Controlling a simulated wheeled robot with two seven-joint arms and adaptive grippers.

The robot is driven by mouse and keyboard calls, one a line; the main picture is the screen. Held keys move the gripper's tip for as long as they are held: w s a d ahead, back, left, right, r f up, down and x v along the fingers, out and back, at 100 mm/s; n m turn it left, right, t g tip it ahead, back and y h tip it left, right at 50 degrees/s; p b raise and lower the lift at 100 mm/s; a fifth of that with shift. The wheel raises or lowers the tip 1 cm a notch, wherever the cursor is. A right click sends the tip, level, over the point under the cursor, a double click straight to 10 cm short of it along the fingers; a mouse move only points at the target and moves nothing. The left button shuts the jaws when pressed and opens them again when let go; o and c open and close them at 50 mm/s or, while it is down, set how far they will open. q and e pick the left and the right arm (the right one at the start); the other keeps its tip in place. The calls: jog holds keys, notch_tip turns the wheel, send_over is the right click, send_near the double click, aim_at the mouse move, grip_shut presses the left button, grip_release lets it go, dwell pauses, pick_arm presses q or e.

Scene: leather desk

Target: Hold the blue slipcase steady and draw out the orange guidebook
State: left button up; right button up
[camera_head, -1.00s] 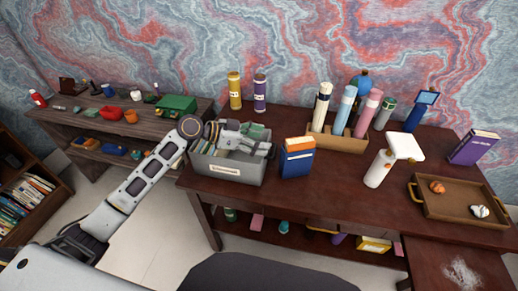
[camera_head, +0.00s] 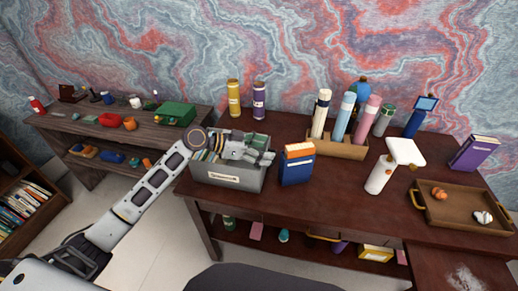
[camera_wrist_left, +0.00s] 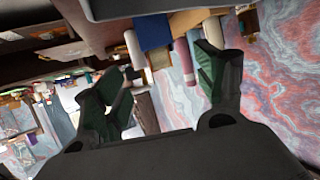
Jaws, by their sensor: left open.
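The blue slipcase (camera_head: 297,171) stands upright on the dark wooden desk, right of a grey bin. The orange guidebook (camera_head: 299,150) shows as an orange top part above the slipcase; its lower part is hidden inside. My left gripper (camera_head: 268,151) is over the grey bin, just left of the slipcase and apart from it. In the left wrist view my left gripper (camera_wrist_left: 160,80) has its two dark green-padded fingers spread with nothing between them. A blue surface, apparently the slipcase (camera_wrist_left: 152,32), lies beyond the fingers. My right gripper is out of view.
The grey bin (camera_head: 228,178) holds several items under my gripper. A tan organizer (camera_head: 338,145) with several tubes stands behind right of the slipcase. A white cylinder with a flat head (camera_head: 378,175) and a brown tray (camera_head: 465,222) are farther right. Desk in front of the slipcase is clear.

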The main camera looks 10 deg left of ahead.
aim_at(285, 153)
pick_arm(q)
jog(key=p+x, duration=0.1)
jog(key=x, duration=0.8)
jog(key=shift+w+d+f, duration=0.1)
jog(key=shift+w+d, duration=0.1)
jog(key=shift+d, duration=0.15)
jog(key=shift+x, duration=0.95)
jog(key=shift+d+f, duration=0.1)
jog(key=shift+f, duration=0.1)
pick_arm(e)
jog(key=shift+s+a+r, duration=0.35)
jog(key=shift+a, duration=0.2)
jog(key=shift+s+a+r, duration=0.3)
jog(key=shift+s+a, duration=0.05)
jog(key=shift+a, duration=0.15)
